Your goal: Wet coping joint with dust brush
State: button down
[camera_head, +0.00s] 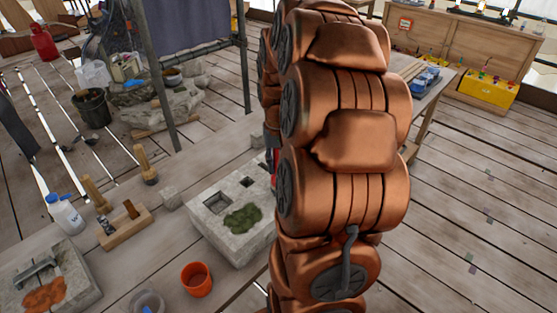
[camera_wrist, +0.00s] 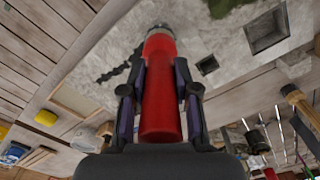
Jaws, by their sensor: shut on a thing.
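My gripper (camera_wrist: 160,82) is shut on a red cylindrical handle (camera_wrist: 160,110) in the wrist view. The handle has a grey metal-like collar at its far end; it may be the dust brush, but no bristles show. The far end points at a pale stone block (camera_wrist: 287,57) with square sockets and a dark jagged crack or joint line (camera_wrist: 121,69). I cannot tell if it touches. In the head view the stone block (camera_head: 215,228) carries a green moss patch (camera_head: 242,218). My copper arm hides its right part and my gripper; a sliver of red (camera_head: 273,160) shows.
An orange cup (camera_head: 196,280) and a greyish cup (camera_head: 147,303) stand at the bench front. A white bottle (camera_head: 66,216), wooden-handled tools (camera_head: 145,165) and a stone with an orange stain (camera_head: 45,294) are left. A dark bucket (camera_head: 92,108) stands on the floor behind.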

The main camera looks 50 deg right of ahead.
jog(key=shift+f+b, duration=0.55)
jog(key=shift+f, duration=0.2)
dwell(0.7)
jog(key=shift+d, duration=0.1)
dwell(0.4)
jog(key=shift+d, duration=1.4)
jog(key=shift+d+b, duration=0.15)
jog(key=shift+b, duration=0.15)
jog(key=d, duration=0.2)
jog(key=shift+s+d, duration=0.1)
jog(key=shift+d, duration=0.25)
jog(key=shift+d, duration=0.15)
jog(key=shift+d+r, duration=0.1)
jog(key=shift+d, duration=1.3)
